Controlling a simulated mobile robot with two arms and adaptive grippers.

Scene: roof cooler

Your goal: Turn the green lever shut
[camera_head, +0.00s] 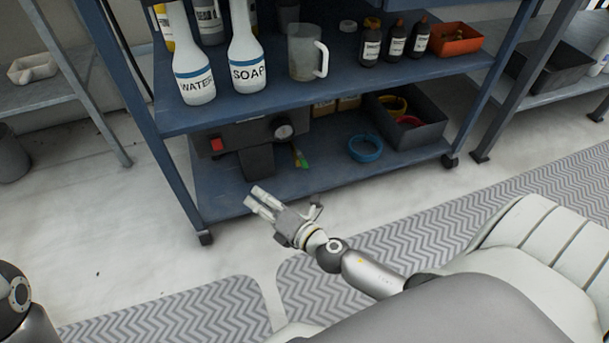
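A small green lever (301,158) with a yellowish part beside it shows on the lower shelf of the blue rack. It is just right of a dark grey device (245,138) with a red switch and a round gauge (284,131). It is too small to tell how far it is turned. My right gripper (254,196) is in front of the rack, below and left of the lever in the picture, and apart from it. Its two pale fingers show a gap with nothing between them. My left gripper is out of view; only part of my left arm shows at the lower left.
The blue rack (325,182) has an upper shelf with WATER and SOAP bottles (246,70), a jug (303,52) and brown bottles. A blue ring (365,148) and a dark bin (408,133) stand right of the lever. Floor before the rack is clear.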

